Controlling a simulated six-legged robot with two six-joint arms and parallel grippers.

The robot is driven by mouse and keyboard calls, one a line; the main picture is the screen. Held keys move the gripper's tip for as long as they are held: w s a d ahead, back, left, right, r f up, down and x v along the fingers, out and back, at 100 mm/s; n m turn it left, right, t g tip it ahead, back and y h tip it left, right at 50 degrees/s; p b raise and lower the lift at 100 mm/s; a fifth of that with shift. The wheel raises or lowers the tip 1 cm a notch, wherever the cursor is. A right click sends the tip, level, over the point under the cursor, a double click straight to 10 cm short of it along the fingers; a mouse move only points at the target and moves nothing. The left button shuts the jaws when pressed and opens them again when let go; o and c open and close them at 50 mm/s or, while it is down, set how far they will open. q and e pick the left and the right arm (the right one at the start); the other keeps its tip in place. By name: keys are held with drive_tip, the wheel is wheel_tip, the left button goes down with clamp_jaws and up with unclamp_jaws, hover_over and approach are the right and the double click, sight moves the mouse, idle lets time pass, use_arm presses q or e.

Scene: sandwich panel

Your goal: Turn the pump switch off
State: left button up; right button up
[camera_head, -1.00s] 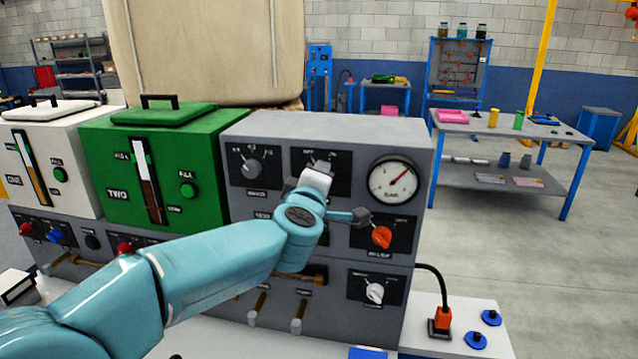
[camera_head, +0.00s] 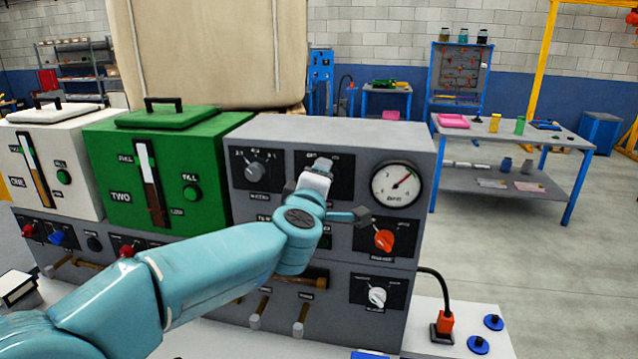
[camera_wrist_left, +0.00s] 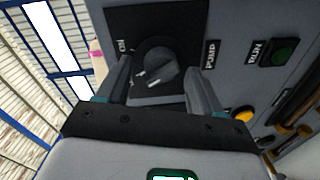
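The pump switch (camera_wrist_left: 161,68) is a dark rotary knob on a black plate, with "PUMP" lettered beside it in the left wrist view. In the head view its black plate (camera_head: 343,174) is at the top middle of the grey machine, and my gripper hides most of the knob. My left gripper (camera_wrist_left: 158,80) is in front of the switch, with one finger on each side of the knob. The fingers are apart and visible gaps separate them from the knob. The gripper also shows in the head view (camera_head: 317,172). My right gripper is not in view.
A pressure gauge (camera_head: 396,183) and an orange knob (camera_head: 384,240) are right of the switch. Another selector (camera_head: 256,168) is to its left. A green RUN button (camera_wrist_left: 284,51) is close by in the wrist view. The green tank (camera_head: 205,185) stands left of the grey machine.

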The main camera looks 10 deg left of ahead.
use_arm(q)
drive_tip(key=s+r+b, duration=0.1)
drive_tip(key=s+b, duration=0.1)
drive_tip(key=s, duration=1.4)
drive_tip(key=shift+d, duration=0.35)
drive_tip(key=shift+s+r, duration=0.15)
drive_tip(key=shift+r, duration=0.05)
